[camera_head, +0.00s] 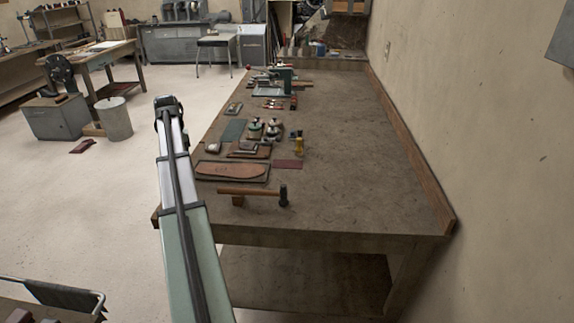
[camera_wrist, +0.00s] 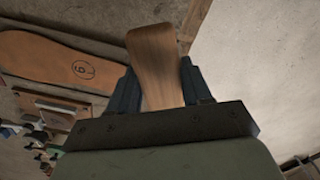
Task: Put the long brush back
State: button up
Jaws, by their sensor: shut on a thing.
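In the wrist view my gripper (camera_wrist: 159,78) is shut on a flat, brown wooden piece, taken to be the handle of the long brush (camera_wrist: 155,50). Its wide, rounded end sticks up between the two dark fingers. No bristles show, and the rest of it is hidden behind the gripper body. The gripper is near the bench's left edge, with the sole-shaped piece to its left in the wrist view. In the head view my arm hides the gripper and the held piece.
The sole-shaped piece (camera_head: 232,170) lies on the workbench (camera_head: 345,185), with a hammer (camera_head: 283,195) in front. Behind stand several small tools, jars (camera_head: 272,132) and a green device (camera_head: 284,76). The bench's right half is clear, up to a wooden ledge (camera_head: 408,150) along the wall.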

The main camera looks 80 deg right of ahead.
jog(key=s+d+r+m, duration=0.1)
jog(key=s+d, duration=0.4)
jog(key=s, duration=0.3)
jog(key=s+d+r+m, duration=0.1)
jog(key=s+d+m, duration=0.1)
jog(key=s+d, duration=0.5)
jog(key=m, duration=0.3)
send_near(288, 163)
jog(key=shift+a+f, duration=0.15)
jog(key=shift+f, duration=2.95)
jog(key=shift+f, duration=0.1)
jog(key=o, duration=1)
notch_tip(288, 163, up, 12)
jog(key=shift+r, duration=0.1)
